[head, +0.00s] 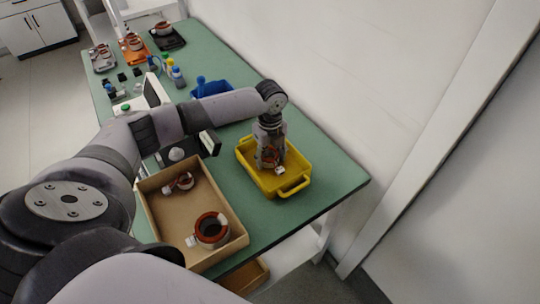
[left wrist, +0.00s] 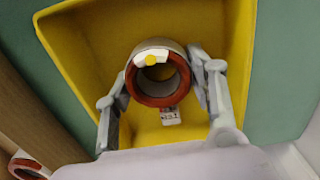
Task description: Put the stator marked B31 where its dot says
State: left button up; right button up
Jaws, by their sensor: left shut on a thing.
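My left gripper (head: 269,155) points down into the yellow tray (head: 300,188) and is shut on a stator (left wrist: 160,98). The stator is a ring with a red-brown rim, and it shows between the two fingers in the left wrist view. It bears a white piece with a yellow dot (left wrist: 151,60). A white label (left wrist: 171,117) with small red print sits at its lower side, too small to read surely. The stator is inside the tray's outline; I cannot tell whether it touches the floor. My right gripper is not in view.
A blue bin (head: 213,88) is behind my arm. Farther back are bottles (head: 177,75), and grey, orange and black trays (head: 171,41) with stators. The green table's right end is clear.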

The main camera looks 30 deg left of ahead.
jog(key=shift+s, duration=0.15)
pick_arm(q)
jog(key=o, duration=1.5)
jog(key=shift+c, duration=0.2)
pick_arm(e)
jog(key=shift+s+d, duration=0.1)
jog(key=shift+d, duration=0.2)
pick_arm(q)
notch_tip(320, 180, up, 12)
jog(key=b, duration=0.1)
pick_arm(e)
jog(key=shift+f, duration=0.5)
pick_arm(q)
jog(key=shift+r, duration=0.1)
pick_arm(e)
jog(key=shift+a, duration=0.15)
pick_arm(q)
jog(key=shift+s+d, duration=0.1)
